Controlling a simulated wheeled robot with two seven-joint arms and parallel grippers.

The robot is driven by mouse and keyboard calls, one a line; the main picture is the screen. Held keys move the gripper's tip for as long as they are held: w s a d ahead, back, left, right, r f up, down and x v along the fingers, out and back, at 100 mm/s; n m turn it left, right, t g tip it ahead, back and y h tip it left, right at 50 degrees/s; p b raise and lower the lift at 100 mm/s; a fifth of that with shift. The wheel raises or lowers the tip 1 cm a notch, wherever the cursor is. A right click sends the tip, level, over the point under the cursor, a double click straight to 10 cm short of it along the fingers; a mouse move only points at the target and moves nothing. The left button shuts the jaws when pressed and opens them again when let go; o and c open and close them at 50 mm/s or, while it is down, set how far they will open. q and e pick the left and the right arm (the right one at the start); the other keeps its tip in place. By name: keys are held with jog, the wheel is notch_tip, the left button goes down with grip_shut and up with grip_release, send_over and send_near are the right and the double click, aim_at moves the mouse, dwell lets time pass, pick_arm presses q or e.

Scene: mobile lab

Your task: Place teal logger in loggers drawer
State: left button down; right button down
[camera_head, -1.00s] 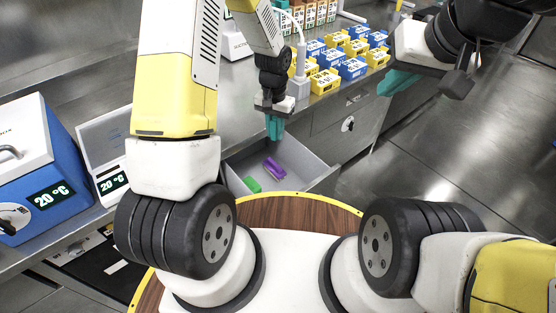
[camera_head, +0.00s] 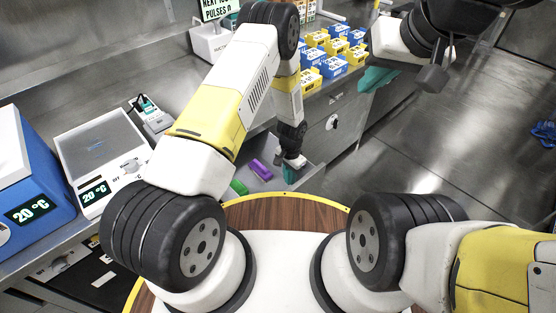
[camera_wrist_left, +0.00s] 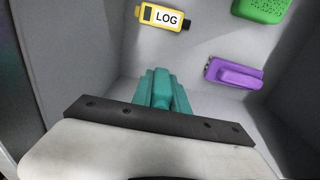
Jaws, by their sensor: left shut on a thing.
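My left gripper (camera_head: 290,174) reaches down into the open drawer (camera_head: 313,172), near its right side. In the left wrist view its teal fingers (camera_wrist_left: 163,92) are shut on a narrow teal piece, taken as the teal logger (camera_wrist_left: 161,88); the fingers are the same colour and hide most of it. Inside the drawer lie a yellow logger marked LOG (camera_wrist_left: 164,17), a green logger (camera_wrist_left: 262,8) and a purple logger (camera_wrist_left: 235,74), all apart from the gripper. My right gripper (camera_head: 376,78) hangs away from the drawer at the upper right; its jaw gap is not clear.
Blue and yellow boxes (camera_head: 333,67) stand in rows on the steel bench. A small device with a teal part (camera_head: 148,108) stands behind.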

pick_arm(q)
jog(key=shift+f, duration=3.2)
jog(key=c, duration=1.3)
grip_release()
jog(key=shift+f, duration=0.15)
